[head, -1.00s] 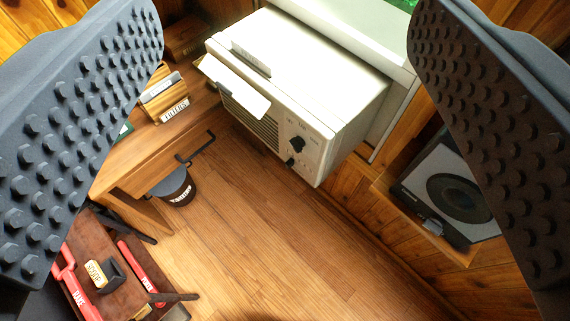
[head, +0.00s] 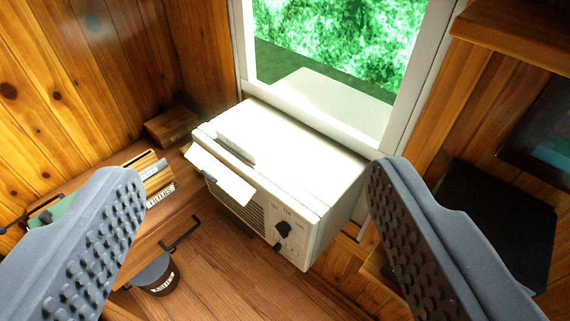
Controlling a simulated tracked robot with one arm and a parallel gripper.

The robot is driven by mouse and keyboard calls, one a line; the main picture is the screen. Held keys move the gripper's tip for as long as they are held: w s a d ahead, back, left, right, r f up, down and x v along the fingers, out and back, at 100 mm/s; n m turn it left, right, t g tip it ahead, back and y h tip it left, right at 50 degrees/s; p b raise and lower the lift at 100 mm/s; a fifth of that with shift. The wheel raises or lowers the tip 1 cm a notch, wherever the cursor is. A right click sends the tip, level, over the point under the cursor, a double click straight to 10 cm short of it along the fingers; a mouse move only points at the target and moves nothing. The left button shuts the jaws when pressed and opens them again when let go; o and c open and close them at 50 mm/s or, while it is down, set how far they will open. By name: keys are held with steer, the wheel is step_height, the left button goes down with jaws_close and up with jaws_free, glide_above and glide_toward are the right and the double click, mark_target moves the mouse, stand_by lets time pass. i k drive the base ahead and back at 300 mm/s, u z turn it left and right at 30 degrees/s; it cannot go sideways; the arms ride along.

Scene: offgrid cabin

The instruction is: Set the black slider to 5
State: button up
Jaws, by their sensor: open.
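A cream window unit (head: 270,165) sits in the window ahead, tilted in the picture. Its front panel carries a round black knob (head: 284,229) and, just below it, a small black control (head: 277,247) that may be the slider. Its marks are too small to read. My gripper (head: 255,178) is open and empty, with one studded grey finger at each side of the picture. The unit shows between and beyond the fingers, and I see no contact.
A wooden desk with a labelled file box (head: 158,188) stands at left, with a black bin (head: 158,275) below. A dark box-like device (head: 495,220) sits at right, partly behind a finger. The window (head: 335,45) is above the unit. Some floor is clear below it.

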mark_target(277, 247)
steer(key=k, duration=1.3)
steer(key=u, duration=0.5)
steer(key=i, duration=1.65)
steer(key=z, duration=0.3)
